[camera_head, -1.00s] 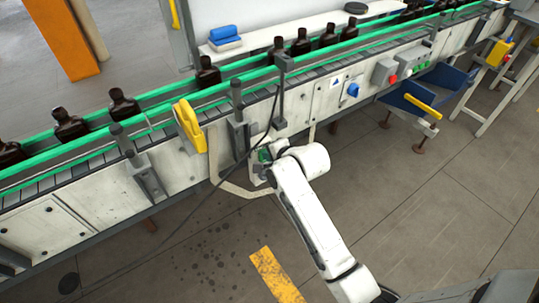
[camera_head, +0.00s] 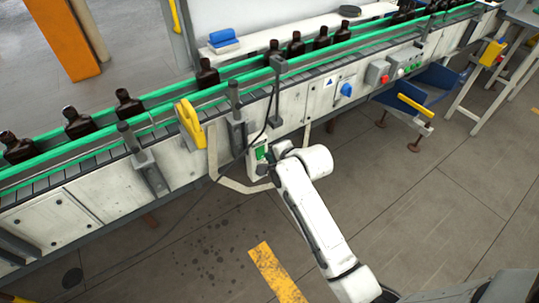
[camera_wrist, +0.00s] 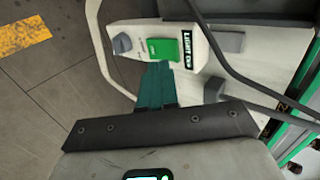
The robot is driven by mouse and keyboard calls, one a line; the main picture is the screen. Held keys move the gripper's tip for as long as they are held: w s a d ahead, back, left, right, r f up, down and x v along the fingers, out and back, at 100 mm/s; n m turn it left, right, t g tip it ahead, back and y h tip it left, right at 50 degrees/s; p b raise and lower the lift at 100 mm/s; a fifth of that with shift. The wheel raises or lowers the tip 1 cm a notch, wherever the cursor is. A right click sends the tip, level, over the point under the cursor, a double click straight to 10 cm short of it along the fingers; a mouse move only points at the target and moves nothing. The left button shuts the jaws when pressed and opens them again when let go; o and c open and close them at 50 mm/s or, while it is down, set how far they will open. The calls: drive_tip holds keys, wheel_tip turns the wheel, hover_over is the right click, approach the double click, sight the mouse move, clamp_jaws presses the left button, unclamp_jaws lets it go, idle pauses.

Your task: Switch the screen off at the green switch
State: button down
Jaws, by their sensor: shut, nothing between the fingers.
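The green switch (camera_wrist: 163,48) is a square green rocker on a pale panel in the wrist view. Beside it is a dark label reading "LIGHT" and more letters that I cannot make out. My gripper (camera_wrist: 157,66) is shut and empty; its teal fingers point at the panel, their tips just below the switch in the picture. I cannot tell whether they touch it. In the head view the green switch (camera_head: 261,153) shows on a small box at the conveyor's near side, and my arm's end is just right of it. I see no lit screen to tell its state.
A grey knob (camera_wrist: 122,43) sits left of the switch. Dark cables cross the panel's right side. The conveyor (camera_head: 95,195) carries several amber bottles and has a yellow handle (camera_head: 190,124). A blue knob (camera_head: 346,90) is farther right. The floor in front is mostly free.

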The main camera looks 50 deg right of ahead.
drive_tip(key=w+r+v, duration=0.1)
drive_tip(key=v, duration=0.9)
drive_tip(key=shift+w+d+r, duration=0.2)
drive_tip(key=shift+r, duration=0.15)
drive_tip(key=s+a+f+n+g+y, duration=0.1)
drive_tip(key=s+a+f+n+g, duration=0.3)
drive_tip(key=s+n, duration=0.6)
drive_tip(key=s+a+f+n+g+y, duration=0.1)
drive_tip(key=s+a+f+n+g, duration=0.3)
drive_tip(key=s+a+f+n, duration=0.4)
drive_tip(key=s+a+n, duration=0.2)
drive_tip(key=a, duration=0.1)
drive_tip(key=shift+s+n+g+y, duration=0.2)
drive_tip(key=shift+n+g+y, duration=0.1)
drive_tip(key=shift+g, duration=0.1)
drive_tip(key=shift+d, duration=0.1)
